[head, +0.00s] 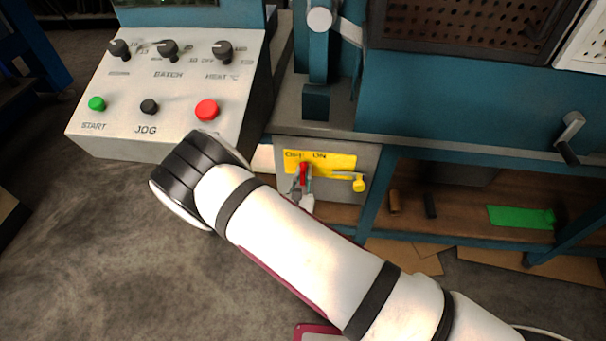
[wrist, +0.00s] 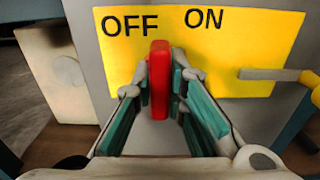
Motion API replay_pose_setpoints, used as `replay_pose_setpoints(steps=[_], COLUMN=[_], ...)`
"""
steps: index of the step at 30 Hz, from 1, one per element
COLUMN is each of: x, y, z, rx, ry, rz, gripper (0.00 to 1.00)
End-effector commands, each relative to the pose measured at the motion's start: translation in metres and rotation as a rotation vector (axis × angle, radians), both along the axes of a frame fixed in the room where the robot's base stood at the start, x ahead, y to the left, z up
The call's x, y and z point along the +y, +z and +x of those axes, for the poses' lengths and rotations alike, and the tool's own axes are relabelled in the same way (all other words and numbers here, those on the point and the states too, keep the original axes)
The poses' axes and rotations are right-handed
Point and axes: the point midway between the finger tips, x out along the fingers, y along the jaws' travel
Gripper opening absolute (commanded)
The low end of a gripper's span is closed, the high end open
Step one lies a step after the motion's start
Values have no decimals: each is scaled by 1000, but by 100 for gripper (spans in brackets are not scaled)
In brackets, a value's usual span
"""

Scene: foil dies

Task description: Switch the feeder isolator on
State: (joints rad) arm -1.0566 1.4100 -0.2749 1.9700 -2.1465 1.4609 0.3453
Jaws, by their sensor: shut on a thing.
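The isolator is a grey box (head: 368,160) with a yellow plate (head: 335,158) marked OFF on the left and ON on the right. The plate also shows in the wrist view (wrist: 240,60). Its red lever (wrist: 160,85) stands upright, its top below the gap between the two words, nearer OFF. In the head view the lever (head: 303,171) is partly hidden by my gripper (head: 303,183). My gripper in the wrist view (wrist: 161,78) is shut on the lever, one finger on each side.
A yellow-ended handle (head: 359,184) sticks out just right of the lever. The control panel (head: 182,135) with knobs and buttons stands at upper left, close to my arm. A shelf with a green item (head: 515,217) lies at right. A crank (head: 570,135) is at far right.

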Motion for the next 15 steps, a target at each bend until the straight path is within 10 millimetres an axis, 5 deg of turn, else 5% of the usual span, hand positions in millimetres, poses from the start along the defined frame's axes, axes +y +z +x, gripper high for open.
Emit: replay_pose_setpoints(steps=[12,15], x=[1,0], y=[-1,-1], z=[-1,-1], rx=[2,2], ry=[1,1], rz=[10,10], gripper=[0,31])
